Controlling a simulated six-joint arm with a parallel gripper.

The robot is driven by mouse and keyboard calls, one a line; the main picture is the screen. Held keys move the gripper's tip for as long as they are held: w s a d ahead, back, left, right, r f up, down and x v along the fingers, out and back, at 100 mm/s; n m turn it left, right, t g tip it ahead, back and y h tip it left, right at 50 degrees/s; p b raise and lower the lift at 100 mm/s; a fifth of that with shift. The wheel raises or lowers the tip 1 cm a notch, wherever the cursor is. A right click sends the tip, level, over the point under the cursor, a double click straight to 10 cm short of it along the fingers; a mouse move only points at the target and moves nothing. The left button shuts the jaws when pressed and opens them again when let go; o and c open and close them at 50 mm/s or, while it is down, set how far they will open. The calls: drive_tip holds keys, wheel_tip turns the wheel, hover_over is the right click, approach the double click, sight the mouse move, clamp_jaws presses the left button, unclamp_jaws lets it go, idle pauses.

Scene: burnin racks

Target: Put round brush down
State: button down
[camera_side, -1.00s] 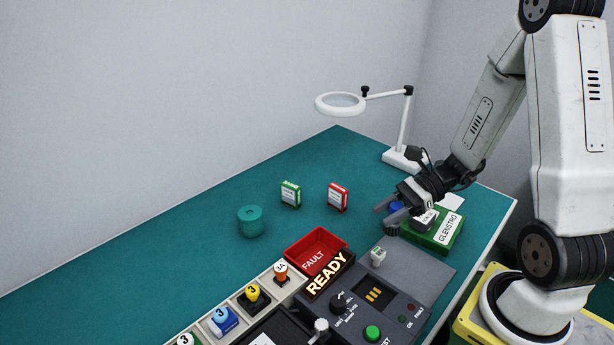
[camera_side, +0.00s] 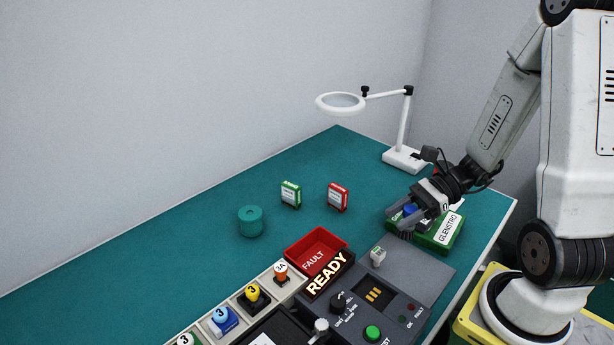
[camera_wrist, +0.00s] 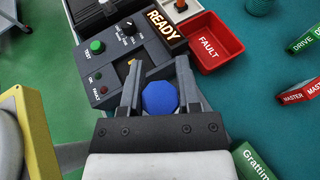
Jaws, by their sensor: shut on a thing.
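The round brush has a blue round top (camera_side: 409,210), seen in the side view at my gripper. In the wrist view the blue top (camera_wrist: 160,98) sits between the two jaws. My gripper (camera_side: 399,220) is shut on the brush, at the left end of a green box labelled GLENSTRO (camera_side: 438,238). The wrist view shows both jaws (camera_wrist: 159,68) beside the brush. The bristles are hidden, and I cannot tell whether the brush touches anything below.
The grey test unit (camera_side: 412,265) with its READY sign lies in front, beside a red FAULT bin (camera_side: 318,250). A magnifier lamp (camera_side: 404,155) stands behind. Small green (camera_side: 291,194) and red (camera_side: 338,197) boxes and a teal cylinder (camera_side: 251,221) stand left on the mat.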

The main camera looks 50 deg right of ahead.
drive_tip(key=shift+w+a, duration=0.1)
drive_tip(key=shift+w, duration=0.05)
drive_tip(key=w+a, duration=1)
drive_tip(key=w, duration=0.1)
drive_tip(key=w+a, duration=0.4)
drive_tip(key=a, duration=1.3)
drive_tip(key=shift+w+r, duration=0.15)
drive_tip(key=shift+w, duration=0.05)
drive_tip(key=shift+w+a, duration=0.1)
drive_tip(key=shift+a, duration=0.05)
drive_tip(key=shift+w+a+f, duration=0.9)
drive_tip(key=shift+w+f, duration=0.65)
drive_tip(key=shift+w, duration=0.45)
drive_tip(key=shift+w+a+f, duration=0.95)
drive_tip(key=shift+w+f, duration=0.65)
drive_tip(key=shift+w, duration=0.4)
drive_tip(key=shift+w+a+f, duration=0.9)
drive_tip(key=shift+w+f, duration=0.65)
drive_tip(key=shift+w, duration=0.45)
